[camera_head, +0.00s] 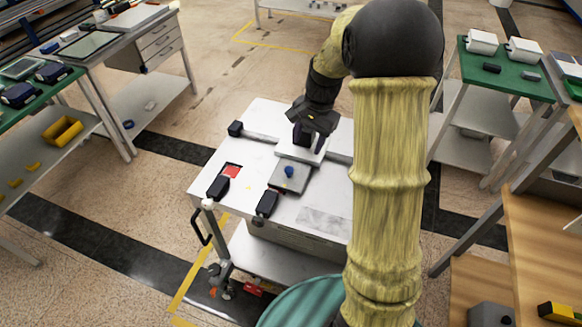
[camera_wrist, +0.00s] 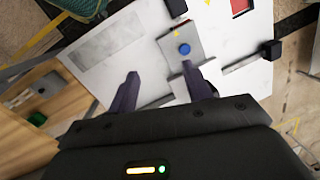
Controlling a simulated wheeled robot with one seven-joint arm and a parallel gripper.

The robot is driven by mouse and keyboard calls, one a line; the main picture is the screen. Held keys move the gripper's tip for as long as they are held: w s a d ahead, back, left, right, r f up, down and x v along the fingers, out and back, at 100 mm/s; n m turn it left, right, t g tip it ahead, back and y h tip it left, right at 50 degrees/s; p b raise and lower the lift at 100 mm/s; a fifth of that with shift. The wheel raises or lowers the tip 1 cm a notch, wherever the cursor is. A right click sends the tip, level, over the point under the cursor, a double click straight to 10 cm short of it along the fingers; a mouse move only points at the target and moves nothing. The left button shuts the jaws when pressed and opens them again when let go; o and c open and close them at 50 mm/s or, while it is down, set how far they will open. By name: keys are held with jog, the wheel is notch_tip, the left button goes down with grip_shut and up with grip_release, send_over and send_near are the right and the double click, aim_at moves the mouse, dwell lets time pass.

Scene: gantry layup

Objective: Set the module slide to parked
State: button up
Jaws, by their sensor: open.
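A grey plate with a blue knob (camera_head: 289,172) lies on the white cart top, joined to or touching a pale block (camera_head: 303,152) on the grey rail (camera_head: 262,137); this looks like the module slide. My gripper (camera_head: 312,128) is over the pale block, fingers pointing down. In the wrist view my gripper (camera_wrist: 161,88) is open, with a wide gap between its dark fingers. The blue knob (camera_wrist: 184,50) shows just beyond the right finger. The block's top is partly hidden by the gripper, and I cannot tell whether the fingers touch it. The rail's right part is behind my arm.
A dark end block (camera_head: 235,129) stands at the rail's left end. A red square (camera_head: 232,170) and two black blocks (camera_head: 218,187) (camera_head: 267,204) are on the cart's near side. Benches stand left and right. The floor left of the cart is clear.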

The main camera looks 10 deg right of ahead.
aim_at(289, 169)
jog(key=w+d+f+m+g+y, duration=0.1)
jog(key=w+d+m, duration=0.3)
jog(key=w, duration=0.5)
jog(key=shift+w+f+m+y+b, duration=0.3)
jog(key=shift+f+m+y+b, duration=0.15)
jog(key=shift+f+m+y, duration=0.55)
jog(key=p+x, duration=0.2)
jog(key=x, duration=1.5)
jog(key=shift+s+d+f, duration=0.1)
jog(key=shift+d+f, duration=0.05)
jog(key=shift+f, duration=0.05)
grip_shut()
